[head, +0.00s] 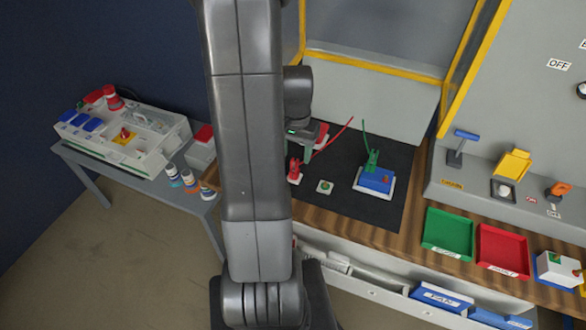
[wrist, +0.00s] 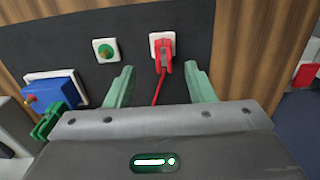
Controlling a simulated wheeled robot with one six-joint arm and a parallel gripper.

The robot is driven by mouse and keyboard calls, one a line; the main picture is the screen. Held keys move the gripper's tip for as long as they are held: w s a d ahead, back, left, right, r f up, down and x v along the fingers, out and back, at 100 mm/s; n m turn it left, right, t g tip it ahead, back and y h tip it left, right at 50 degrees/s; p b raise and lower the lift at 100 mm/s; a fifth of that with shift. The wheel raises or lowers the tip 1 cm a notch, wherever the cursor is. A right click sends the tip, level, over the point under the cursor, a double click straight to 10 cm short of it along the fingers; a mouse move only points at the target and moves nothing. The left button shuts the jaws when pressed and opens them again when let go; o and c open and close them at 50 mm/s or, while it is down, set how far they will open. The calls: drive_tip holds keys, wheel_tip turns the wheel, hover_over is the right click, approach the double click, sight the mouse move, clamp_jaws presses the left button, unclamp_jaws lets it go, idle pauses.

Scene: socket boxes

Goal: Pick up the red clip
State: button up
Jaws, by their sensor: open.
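The red clip (head: 294,170) sits upright on a small white base on the black mat, just right of my arm in the head view. In the wrist view the red clip (wrist: 163,54) is on its white base near the top centre, with a red wire hanging toward me. My gripper (wrist: 161,86) is open, its two pale green fingers spread either side of the wire, with the clip beyond the fingertips and slightly right of centre. In the head view my gripper (head: 306,146) is partly hidden by my arm, above and behind the clip.
A white box with a green centre (head: 326,186) stands right of the clip. A blue box (head: 375,180) carries a green clip (head: 373,160). Green (head: 449,233) and red (head: 502,251) trays lie on the wooden bench to the right. A grey-white panel stands behind the mat.

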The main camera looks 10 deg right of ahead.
sight(295, 160)
drive_tip(key=shift+w+a+f+p, duration=0.1)
drive_tip(key=shift+f+p, duration=0.1)
drive_tip(key=shift+f, duration=0.85)
drive_tip(key=shift+w+d+f+p, duration=0.1)
drive_tip(key=shift+f+p, duration=0.05)
drive_tip(key=shift+f, duration=0.9)
drive_tip(key=shift+w+a+f+p, duration=0.1)
drive_tip(key=shift+f+p, duration=0.1)
drive_tip(key=shift+f, duration=0.85)
drive_tip(key=c, duration=1)
